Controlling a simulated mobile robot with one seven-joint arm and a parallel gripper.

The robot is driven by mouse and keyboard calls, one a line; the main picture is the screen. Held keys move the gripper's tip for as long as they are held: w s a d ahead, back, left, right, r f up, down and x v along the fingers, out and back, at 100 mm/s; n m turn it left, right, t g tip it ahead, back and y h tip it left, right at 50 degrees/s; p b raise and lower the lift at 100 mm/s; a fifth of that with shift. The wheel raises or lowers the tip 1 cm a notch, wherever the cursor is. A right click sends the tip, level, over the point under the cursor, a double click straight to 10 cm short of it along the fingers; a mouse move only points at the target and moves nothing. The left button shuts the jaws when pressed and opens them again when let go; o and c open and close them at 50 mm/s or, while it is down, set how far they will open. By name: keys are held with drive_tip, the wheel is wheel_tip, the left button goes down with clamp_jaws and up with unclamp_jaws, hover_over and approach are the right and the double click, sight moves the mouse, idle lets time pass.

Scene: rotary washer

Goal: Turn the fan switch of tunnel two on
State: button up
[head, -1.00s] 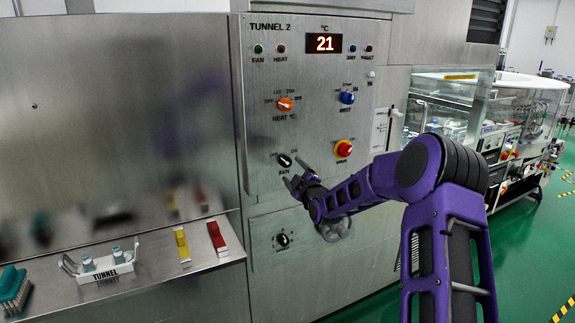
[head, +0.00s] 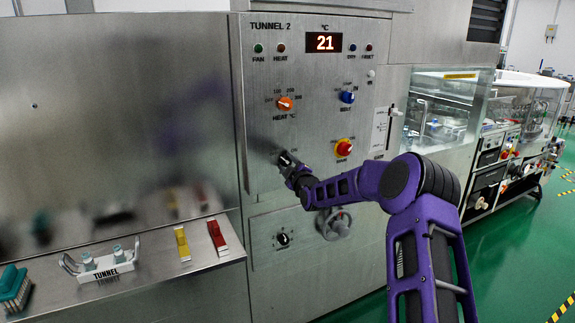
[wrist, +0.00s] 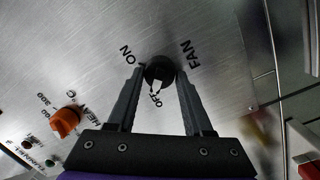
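The fan switch is a black round knob (wrist: 158,70) with a white pointer, between the labels ON, OFF and FAN on the tunnel two panel (head: 262,130). Its pointer faces OFF in the wrist view. In the head view my gripper (head: 287,160) covers most of the knob. In the wrist view my open gripper (wrist: 159,76) has one finger on each side of the knob, with the tips close to its sides. I cannot tell whether they touch it. The green FAN lamp (head: 258,48) is at the panel's upper left.
A lower black knob (head: 283,239) and a handwheel (head: 336,224) are below. A metal shelf (head: 150,285) with a rack and blocks is at left.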

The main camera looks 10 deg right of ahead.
clamp_jaws()
drive_tip(key=shift+m+b, duration=0.4)
drive_tip(key=shift+b, duration=0.05)
drive_tip(key=m+b, duration=0.2)
drive_tip(key=shift+m, duration=0.4)
drive_tip(key=m+b, duration=0.1)
drive_tip(key=m, duration=0.1)
drive_tip(key=m+g+b, duration=0.1)
drive_tip(key=m, duration=0.1)
drive_tip(key=shift+d+r, duration=0.2)
drive_tip(key=m+y, duration=0.1)
drive_tip(key=m, duration=0.3)
drive_tip(key=shift+w+d, duration=0.1)
drive_tip(key=shift+d, duration=0.05)
drive_tip(key=m, duration=0.4)
drive_tip(key=shift+m+g+y, duration=0.4)
